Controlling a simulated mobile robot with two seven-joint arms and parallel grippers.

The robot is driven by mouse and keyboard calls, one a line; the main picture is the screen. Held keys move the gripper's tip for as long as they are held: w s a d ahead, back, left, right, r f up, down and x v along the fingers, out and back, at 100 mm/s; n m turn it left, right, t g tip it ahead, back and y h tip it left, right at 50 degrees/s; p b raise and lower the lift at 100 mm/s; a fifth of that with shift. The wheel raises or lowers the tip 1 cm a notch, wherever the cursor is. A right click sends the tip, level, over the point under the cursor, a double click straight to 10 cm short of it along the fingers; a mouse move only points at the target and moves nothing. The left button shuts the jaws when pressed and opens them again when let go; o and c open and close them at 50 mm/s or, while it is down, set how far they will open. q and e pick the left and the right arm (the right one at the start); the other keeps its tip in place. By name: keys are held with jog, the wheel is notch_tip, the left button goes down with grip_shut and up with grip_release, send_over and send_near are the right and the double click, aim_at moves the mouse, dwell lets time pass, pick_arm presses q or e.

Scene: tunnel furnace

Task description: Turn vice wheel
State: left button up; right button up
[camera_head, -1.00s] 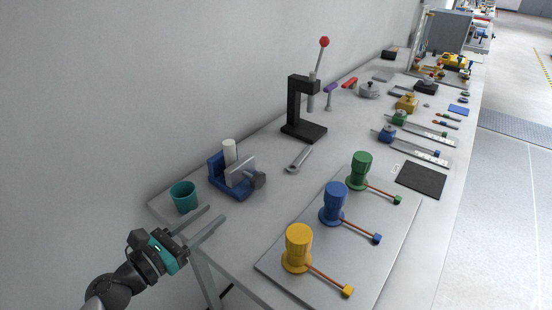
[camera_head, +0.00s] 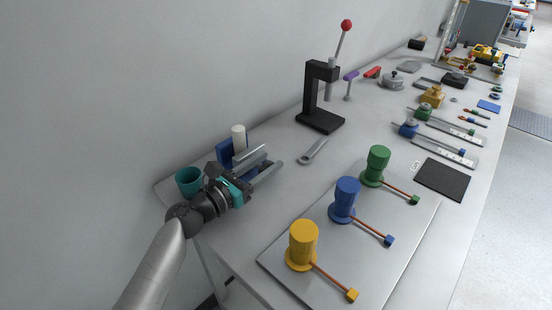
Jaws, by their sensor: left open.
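The blue vice (camera_head: 224,152) stands near the left end of the bench with a white cylinder (camera_head: 239,138) upright in it. My left gripper (camera_head: 273,159) is in front of the vice. Its two grey fingers are apart and point to the right and away, at the place of the vice's grey wheel. The gripper hides the wheel and most of the vice's front, so I cannot tell if the fingers touch the wheel. My right gripper is not in view.
A teal cup (camera_head: 188,181) stands just left of my left gripper. A plate with yellow (camera_head: 303,243), blue (camera_head: 345,197) and green (camera_head: 377,163) handled pieces lies to the right.

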aim_at(269, 162)
pick_arm(q)
jog(key=shift+x, duration=1.2)
jog(key=shift+w+d+b, duration=0.35)
jog(key=shift+w+d, duration=0.1)
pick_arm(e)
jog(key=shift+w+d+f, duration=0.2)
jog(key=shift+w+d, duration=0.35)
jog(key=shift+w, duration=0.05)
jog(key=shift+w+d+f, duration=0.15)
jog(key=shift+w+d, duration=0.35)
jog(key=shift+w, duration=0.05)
pick_arm(q)
grip_shut()
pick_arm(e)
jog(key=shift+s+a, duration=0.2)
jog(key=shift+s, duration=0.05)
